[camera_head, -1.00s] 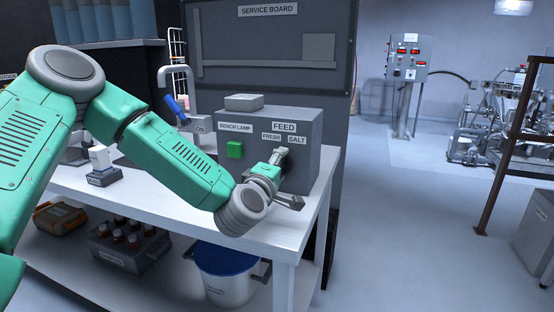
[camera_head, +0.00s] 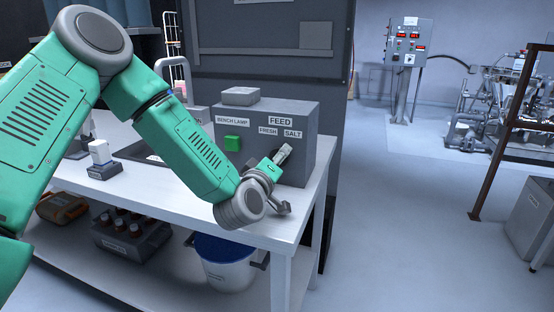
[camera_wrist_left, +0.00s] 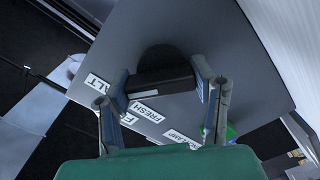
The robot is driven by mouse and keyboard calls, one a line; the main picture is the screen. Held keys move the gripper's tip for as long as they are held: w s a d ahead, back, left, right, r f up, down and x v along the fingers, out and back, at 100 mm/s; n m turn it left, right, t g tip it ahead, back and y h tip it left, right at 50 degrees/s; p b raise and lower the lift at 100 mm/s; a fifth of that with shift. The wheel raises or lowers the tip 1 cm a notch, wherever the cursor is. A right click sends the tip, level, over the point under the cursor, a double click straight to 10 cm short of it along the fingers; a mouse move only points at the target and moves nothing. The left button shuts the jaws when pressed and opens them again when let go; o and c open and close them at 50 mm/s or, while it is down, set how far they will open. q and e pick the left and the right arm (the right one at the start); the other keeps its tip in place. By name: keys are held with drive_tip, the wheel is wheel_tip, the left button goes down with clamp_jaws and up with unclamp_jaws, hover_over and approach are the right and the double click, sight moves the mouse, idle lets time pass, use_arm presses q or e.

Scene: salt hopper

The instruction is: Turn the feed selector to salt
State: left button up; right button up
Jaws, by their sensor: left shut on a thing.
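The grey feed box (camera_head: 304,155) stands on the bench, with a FEED label (camera_head: 281,121) above FRESH (camera_head: 268,130) and SALT (camera_head: 292,134) labels. My left gripper (camera_head: 280,157) is at its front face below these labels, tilted toward the SALT side. In the left wrist view, my left gripper (camera_wrist_left: 161,80) is shut on the dark selector knob (camera_wrist_left: 160,82), with one finger on each side. The gripper hides the knob in the head view. I cannot tell which label the knob points at. My right gripper is in neither view.
A green bench lamp button (camera_head: 232,143) sits left of the selector on the same box. A small white switch block (camera_head: 101,158) stands on the bench (camera_head: 150,195). Below are a bucket (camera_head: 225,270) and a bottle crate (camera_head: 130,240).

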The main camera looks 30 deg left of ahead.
use_arm(q)
drive_tip(key=shift+s+f, duration=0.1)
drive_tip(key=shift+f, duration=0.25)
drive_tip(key=o, duration=1)
drive_tip(key=shift+o, duration=0.8)
drive_tip(key=shift+r, duration=0.15)
drive_tip(key=v, duration=1.1)
drive_tip(key=shift+s+d, duration=0.2)
drive_tip(key=shift+s, duration=0.2)
